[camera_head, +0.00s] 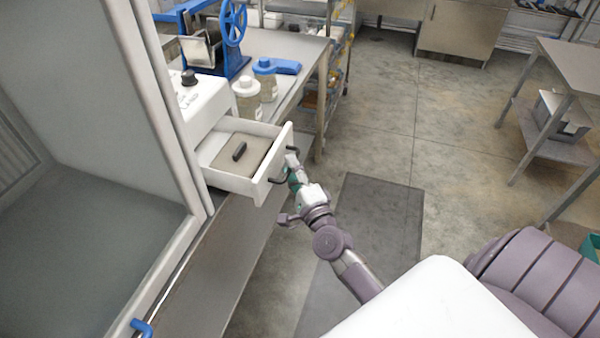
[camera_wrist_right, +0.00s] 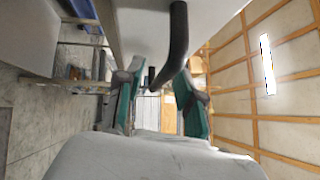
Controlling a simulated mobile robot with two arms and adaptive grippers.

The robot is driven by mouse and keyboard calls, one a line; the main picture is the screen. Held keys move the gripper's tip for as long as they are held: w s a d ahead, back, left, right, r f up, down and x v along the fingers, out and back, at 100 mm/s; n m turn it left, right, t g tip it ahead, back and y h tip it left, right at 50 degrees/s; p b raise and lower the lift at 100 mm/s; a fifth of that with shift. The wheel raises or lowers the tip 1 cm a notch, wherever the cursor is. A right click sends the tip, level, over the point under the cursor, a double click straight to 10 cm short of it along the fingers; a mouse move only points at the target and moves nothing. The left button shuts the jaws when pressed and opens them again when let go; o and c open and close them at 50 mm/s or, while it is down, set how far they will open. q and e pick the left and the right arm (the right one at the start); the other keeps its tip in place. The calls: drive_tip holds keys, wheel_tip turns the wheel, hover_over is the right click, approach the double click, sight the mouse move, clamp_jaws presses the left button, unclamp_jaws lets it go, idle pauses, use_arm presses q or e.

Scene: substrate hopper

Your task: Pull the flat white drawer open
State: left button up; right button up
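The flat white drawer (camera_head: 274,166) stands out from the white machine (camera_head: 207,106), its inside showing from above. Its dark bar handle (camera_head: 277,181) is on the front face, partly covered by my right gripper (camera_head: 293,172). In the right wrist view, the handle (camera_wrist_right: 179,45) curves down from the top, its lower end between the two green-padded fingers of my right gripper (camera_wrist_right: 158,100). The fingers stand apart, with gaps beside the handle; whether either touches it I cannot tell. My left gripper is not in view.
A dark block (camera_head: 239,151) lies on a brown surface inside the drawer. Bottles (camera_head: 247,98) and a blue tool (camera_head: 277,66) stand on the bench behind. A large grey cabinet panel (camera_head: 75,90) fills the left. Floor right of the drawer is open, with a dark mat (camera_head: 376,230).

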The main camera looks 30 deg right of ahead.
drive_tip(key=s+a+f, duration=0.1)
drive_tip(key=s, duration=1)
drive_tip(key=shift+a+f, duration=0.25)
drive_tip(key=s+a+f+n+g+y, duration=0.1)
drive_tip(key=s+a+f+n+g, duration=0.2)
drive_tip(key=f, duration=0.8)
drive_tip(key=s+f+n+g+y, duration=0.1)
drive_tip(key=s+f+n+g, duration=0.3)
drive_tip(key=f, duration=0.7)
drive_tip(key=s+a+f+n+g+y, duration=0.1)
drive_tip(key=a+f+n+y, duration=0.1)
drive_tip(key=f+n, duration=0.6)
drive_tip(key=s+f+n+g, duration=0.4)
drive_tip(key=s+f, duration=0.6)
drive_tip(key=s, duration=0.3)
drive_tip(key=s+f+n+g+h, duration=0.1)
drive_tip(key=s+f+n+g, duration=0.3)
drive_tip(key=s+f, duration=0.7)
drive_tip(key=s+g, duration=0.2)
drive_tip(key=shift+s+n, duration=0.35)
drive_tip(key=shift+n, duration=0.05)
